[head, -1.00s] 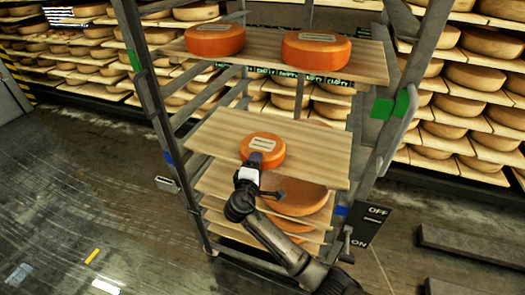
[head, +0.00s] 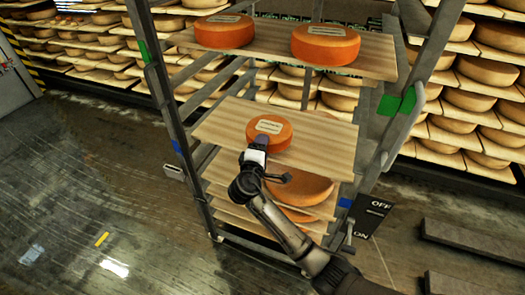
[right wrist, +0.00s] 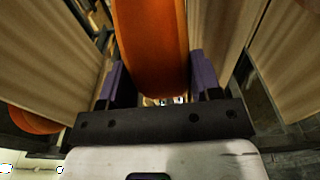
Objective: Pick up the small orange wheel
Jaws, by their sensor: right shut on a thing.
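The small orange wheel (head: 269,132), with a pale label on top, is at the middle board (head: 225,130) of the rack in the head view. My right gripper (head: 260,146) reaches it from the front. In the right wrist view the orange wheel (right wrist: 152,50) fills the space between the two purple fingers of my right gripper (right wrist: 160,85), which are shut on it. Whether the wheel rests on the board or is slightly lifted, I cannot tell. My left gripper is not in view.
Two bigger orange wheels, a left one (head: 224,31) and a right one (head: 325,45), sit on the board above. A larger wheel (head: 300,187) is on a board below. Metal rack posts (head: 165,110) flank the boards. Full cheese shelves (head: 485,100) stand behind.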

